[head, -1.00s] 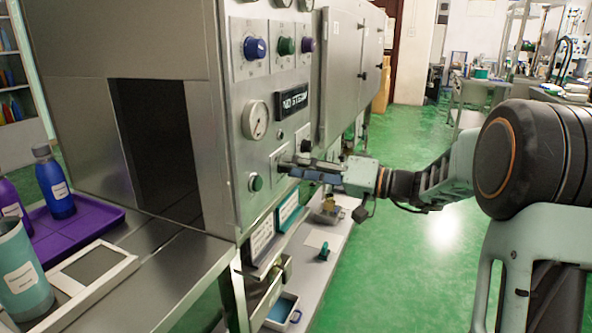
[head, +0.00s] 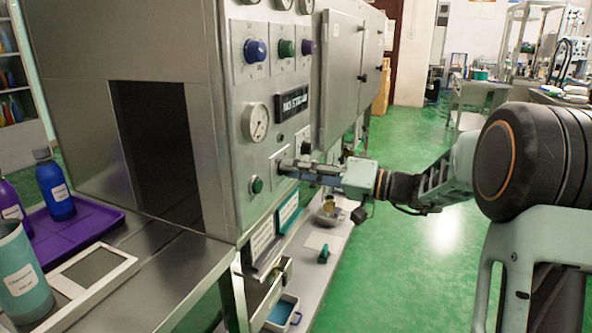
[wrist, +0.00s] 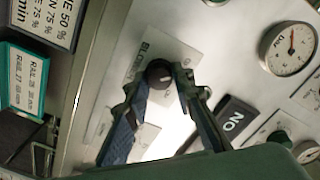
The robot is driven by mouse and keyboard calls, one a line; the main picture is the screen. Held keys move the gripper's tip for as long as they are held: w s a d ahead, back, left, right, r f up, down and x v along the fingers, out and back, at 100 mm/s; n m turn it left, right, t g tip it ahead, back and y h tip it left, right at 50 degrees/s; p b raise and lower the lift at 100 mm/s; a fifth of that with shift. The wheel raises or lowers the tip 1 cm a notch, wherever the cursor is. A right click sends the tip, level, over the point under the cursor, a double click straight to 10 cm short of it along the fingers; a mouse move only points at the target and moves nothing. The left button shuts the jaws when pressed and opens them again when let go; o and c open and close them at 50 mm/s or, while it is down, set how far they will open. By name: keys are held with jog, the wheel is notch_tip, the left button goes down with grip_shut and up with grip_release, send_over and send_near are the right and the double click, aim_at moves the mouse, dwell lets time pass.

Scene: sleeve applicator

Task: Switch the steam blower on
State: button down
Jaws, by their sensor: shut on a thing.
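The steam blower switch is a small dark round knob (wrist: 158,73) on a pale plate lettered "BLOWER" in the wrist view. My gripper (wrist: 157,80) has a fingertip on each side of the knob and is shut on it. A light mark shows on the knob's face. In the head view my gripper (head: 287,165) reaches the steel control panel (head: 235,150) from the right, and its fingers hide most of the knob. The dark display (head: 293,102) above appears to read "NO STEAM".
A green button (head: 257,184) sits just left of the fingers, and a pressure gauge (head: 257,122) above. Blue (head: 256,49), green (head: 285,47) and purple (head: 308,46) knobs are higher up. Label cards (head: 288,212) and a shelf lie below.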

jog(key=m+p, duration=1.2)
jog(key=m, duration=0.5)
jog(key=shift+m, duration=0.3)
dwell(0.4)
jog(key=c, duration=1.7)
grip_release()
jog(key=shift+o, duration=0.2)
jog(key=v, duration=1.2)
